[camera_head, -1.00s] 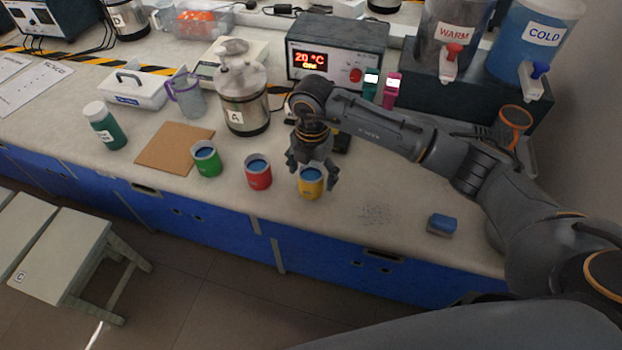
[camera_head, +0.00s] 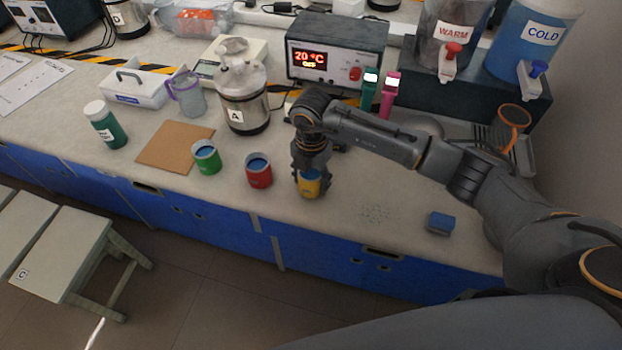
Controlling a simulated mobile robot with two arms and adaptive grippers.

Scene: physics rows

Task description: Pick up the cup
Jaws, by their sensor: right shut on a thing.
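A yellow cup (camera_head: 309,188) with blue contents stands upright near the front edge of the bench. My right gripper (camera_head: 311,178) comes down over it from above and is shut on it, with the fingers around its upper sides. The fingers hide part of the rim. The cup appears to be at bench level. A red cup (camera_head: 259,175) and a green cup (camera_head: 207,160), both with blue contents, stand in a row to its left. My left gripper is not in view.
A steel vessel marked A (camera_head: 243,100) stands behind the cups. A stool (camera_head: 70,250) stands in front.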

